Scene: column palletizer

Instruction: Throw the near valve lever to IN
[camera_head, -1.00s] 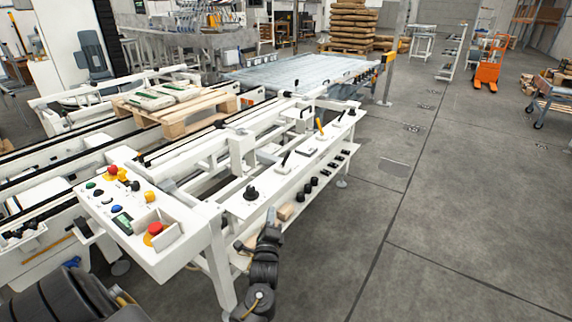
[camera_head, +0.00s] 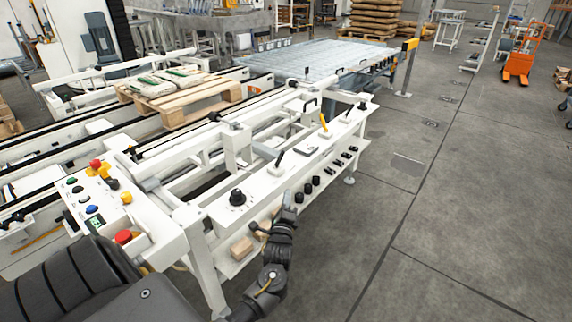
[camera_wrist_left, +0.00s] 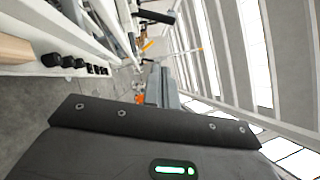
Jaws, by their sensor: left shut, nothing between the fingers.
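A white panel (camera_head: 258,192) carries a short row of controls in the head view. The nearest lever on it is black (camera_head: 279,158) and leans up to the right. A yellow lever (camera_head: 323,122) and another black lever (camera_head: 347,115) stand farther along. No IN marking is readable. My left gripper (camera_head: 289,203) is shut and empty, in front of the panel's aisle-side edge, below and right of the nearest black lever, apart from it. In the left wrist view its grey fingers (camera_wrist_left: 158,82) point away, and a black handle (camera_wrist_left: 155,17) shows beyond them. My right gripper is out of view.
A black knob (camera_head: 237,197) sits at the panel's near end. Several black knobs line the front below. A control box (camera_head: 125,215) with buttons stands at left. A pallet (camera_head: 190,108) with sacks rests on the conveyor. The grey floor (camera_head: 450,210) at right is clear.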

